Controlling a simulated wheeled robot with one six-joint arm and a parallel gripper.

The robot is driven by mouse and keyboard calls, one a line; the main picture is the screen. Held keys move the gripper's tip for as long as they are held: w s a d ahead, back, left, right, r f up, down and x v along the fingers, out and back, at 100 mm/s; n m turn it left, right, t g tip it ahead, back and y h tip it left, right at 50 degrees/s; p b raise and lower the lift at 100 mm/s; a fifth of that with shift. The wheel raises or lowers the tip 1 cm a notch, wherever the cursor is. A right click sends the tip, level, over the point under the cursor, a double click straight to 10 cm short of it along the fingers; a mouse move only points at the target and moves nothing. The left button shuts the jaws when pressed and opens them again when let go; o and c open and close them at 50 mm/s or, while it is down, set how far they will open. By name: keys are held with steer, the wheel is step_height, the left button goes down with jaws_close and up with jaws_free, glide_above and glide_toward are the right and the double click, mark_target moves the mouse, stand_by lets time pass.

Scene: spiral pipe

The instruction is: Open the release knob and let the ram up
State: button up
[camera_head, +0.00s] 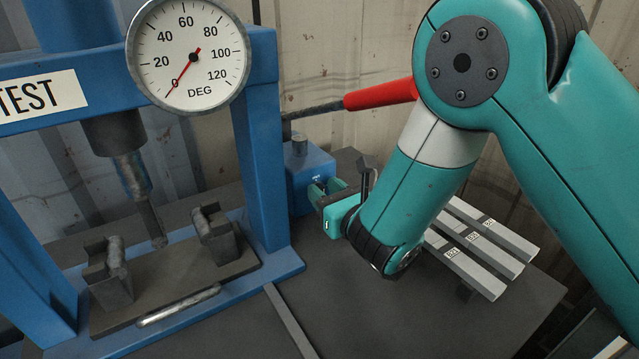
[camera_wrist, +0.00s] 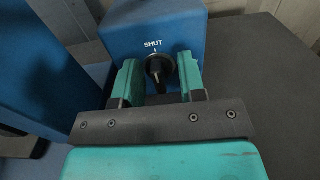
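The release knob (camera_wrist: 160,70) is dark and sits on the face of the blue pump block (camera_wrist: 155,22), below a white SHUT label and a short mark. My gripper (camera_wrist: 159,78) is open, with one teal finger on each side of the knob. A narrow gap seems to show on both sides; I cannot tell whether either finger touches. In the head view my gripper (camera_head: 326,192) is at the front of the pump block (camera_head: 310,165), and the knob is hidden there. The ram (camera_head: 130,172) hangs from the blue press frame, its tip low between two grey supports (camera_head: 212,232).
The round dial (camera_head: 189,55) reads about 0 DEG. Labelled grey bars (camera_head: 480,245) lie at the table's right. A metal rod (camera_head: 178,306) lies before the supports.

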steer(key=shift+a, duration=0.2)
steer(key=c, duration=0.6)
steer(key=shift+o, duration=0.2)
steer(key=m, duration=0.4)
steer(key=shift+w+d+m+p, duration=0.1)
steer(key=shift+d+m+p, duration=0.1)
steer(key=shift+m+p, duration=0.15)
steer(key=m, duration=0.4)
steer(key=shift+w+d+f+m, duration=0.1)
steer(key=shift+d+f+m, duration=0.1)
steer(key=shift+m, duration=0.15)
steer(key=m, duration=0.4)
steer(key=shift+f+p, duration=0.2)
steer(key=shift+p, duration=0.2)
steer(key=shift+f+m, duration=0.15)
steer(key=shift+m, duration=0.95)
steer(key=shift+f+m, duration=0.1)
steer(key=shift+m, duration=1)
